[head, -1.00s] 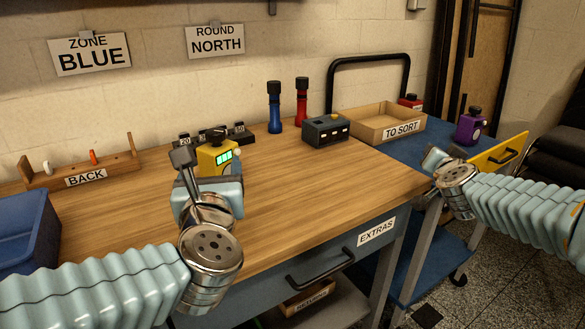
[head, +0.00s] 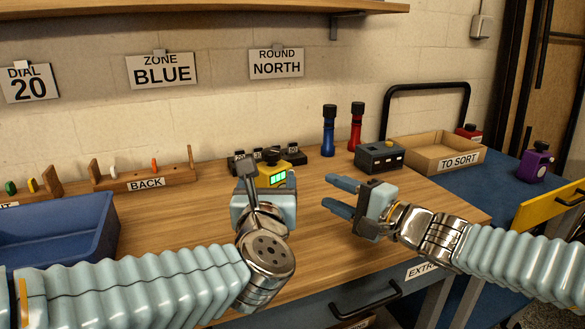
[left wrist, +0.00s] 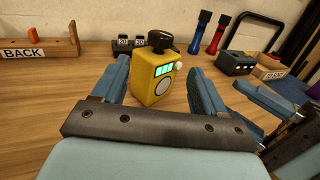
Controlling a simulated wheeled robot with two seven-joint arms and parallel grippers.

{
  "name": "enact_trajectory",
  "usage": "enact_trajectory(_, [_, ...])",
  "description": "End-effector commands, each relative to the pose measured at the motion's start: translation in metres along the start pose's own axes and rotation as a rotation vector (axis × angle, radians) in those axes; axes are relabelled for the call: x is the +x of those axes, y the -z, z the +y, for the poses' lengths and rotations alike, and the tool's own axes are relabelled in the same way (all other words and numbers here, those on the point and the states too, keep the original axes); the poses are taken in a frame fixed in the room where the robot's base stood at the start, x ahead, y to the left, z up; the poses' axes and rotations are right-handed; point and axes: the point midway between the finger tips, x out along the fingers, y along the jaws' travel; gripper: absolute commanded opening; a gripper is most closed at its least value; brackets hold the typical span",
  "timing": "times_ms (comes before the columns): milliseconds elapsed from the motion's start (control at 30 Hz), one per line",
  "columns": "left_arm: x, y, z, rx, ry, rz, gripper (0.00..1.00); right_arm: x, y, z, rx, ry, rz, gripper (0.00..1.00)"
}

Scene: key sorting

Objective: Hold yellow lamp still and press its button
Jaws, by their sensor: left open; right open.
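The yellow lamp (head: 272,178) stands upright on the wooden table, with a black top, a green lit display and a pale round button on its side. In the left wrist view the yellow lamp (left wrist: 154,80) sits between the two fingers of my left gripper (left wrist: 156,85), with gaps on both sides. My left gripper (head: 263,185) is open and hides the lamp's lower part in the head view. My right gripper (head: 340,195) is open and empty, to the right of the lamp, with its fingers pointing left above the table.
A dial row (head: 295,158) stands just behind the lamp. A blue flashlight (head: 328,135), a red flashlight (head: 355,130) and a dark box (head: 379,157) stand farther right. A blue bin (head: 60,232) and the BACK rack (head: 145,178) are left. The TO SORT tray (head: 435,157) is at the back right.

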Motion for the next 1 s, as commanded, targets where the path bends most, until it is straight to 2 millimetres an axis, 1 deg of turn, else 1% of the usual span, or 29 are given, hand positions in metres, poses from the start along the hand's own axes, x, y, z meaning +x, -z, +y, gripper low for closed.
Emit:
enact_trajectory(100, [0.027,0.001,0.001,0.005,-0.005,-0.001,0.73,0.0,0.0,0.0,-0.001,-0.001,0.001,0.43])
enact_trajectory(300, [0.071,0.0,0.001,0.006,-0.005,-0.002,0.73,0.0,0.0,0.0,-0.001,-0.002,0.001,0.43])
enact_trajectory(400, [0.088,0.0,0.001,0.004,-0.003,-0.001,0.73,0.0,0.0,0.0,-0.001,-0.002,0.001,0.43])
enact_trajectory(500, [0.101,0.0,0.0,0.003,-0.002,-0.001,0.73,0.0,0.0,0.0,-0.001,-0.002,0.002,0.43])
enact_trajectory(600, [0.109,0.0,0.001,0.002,-0.001,0.0,0.73,0.0,0.001,0.0,-0.001,-0.002,0.002,0.43])
enact_trajectory(700, [0.113,0.0,0.0,0.0,-0.001,-0.001,0.73,0.0,0.001,0.0,-0.001,-0.002,0.002,0.43])
enact_trajectory(933, [0.114,0.0,0.0,0.0,0.0,-0.001,0.73,0.0,0.001,0.0,-0.001,-0.002,0.002,0.43])
enact_trajectory(967, [0.114,0.0,0.0,0.0,0.0,-0.001,0.71,0.0,0.001,0.0,-0.001,-0.002,0.002,0.43])
enact_trajectory(1000, [0.114,0.0,0.0,0.0,0.0,-0.001,0.65,0.0,0.001,0.0,-0.001,-0.002,0.002,0.43])
